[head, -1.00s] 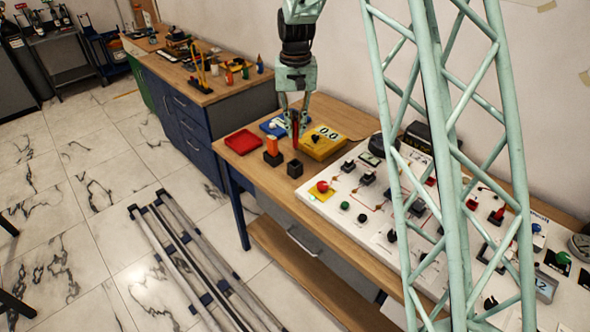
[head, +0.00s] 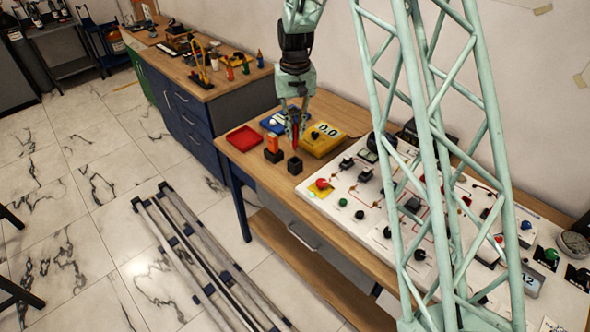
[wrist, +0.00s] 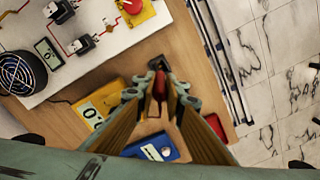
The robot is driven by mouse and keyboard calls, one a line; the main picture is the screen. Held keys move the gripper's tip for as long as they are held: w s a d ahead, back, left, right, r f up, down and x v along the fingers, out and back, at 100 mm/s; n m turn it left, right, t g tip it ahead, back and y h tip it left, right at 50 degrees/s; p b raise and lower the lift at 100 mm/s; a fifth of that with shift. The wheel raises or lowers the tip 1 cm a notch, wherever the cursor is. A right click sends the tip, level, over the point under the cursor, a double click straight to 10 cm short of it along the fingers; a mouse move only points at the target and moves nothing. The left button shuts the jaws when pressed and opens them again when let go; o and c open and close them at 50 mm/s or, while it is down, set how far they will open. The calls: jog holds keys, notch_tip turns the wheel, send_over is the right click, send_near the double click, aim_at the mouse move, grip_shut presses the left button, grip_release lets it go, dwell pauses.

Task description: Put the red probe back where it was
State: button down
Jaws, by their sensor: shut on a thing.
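The red probe (head: 295,136) is upright between the fingers of my gripper (head: 296,128), which is shut on it. In the wrist view the red probe (wrist: 159,86) shows between the fingertips (wrist: 160,92). An empty-looking black holder (head: 295,165) stands on the wooden table, below the probe with a gap between them. The holder (wrist: 161,62) also shows just past the probe in the wrist view, partly covered. An orange probe (head: 273,144) stands in another black holder (head: 273,157) to the left.
A yellow meter (head: 322,140) reading 0.0 is right of my gripper. A blue box (head: 270,123) and a red tray (head: 243,139) are to the left. The white panel (head: 330,203) with switches and knobs fills the table's right. The table's front left (head: 262,175) is bare.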

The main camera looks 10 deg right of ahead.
aim_at(295, 148)
jog(key=shift+f, duration=0.15)
jog(key=shift+f, duration=2.95)
jog(key=shift+f, duration=1.9)
jog(key=shift+f, duration=0.15)
jog(key=c, duration=2.7)
grip_release()
jog(key=shift+r, duration=0.2)
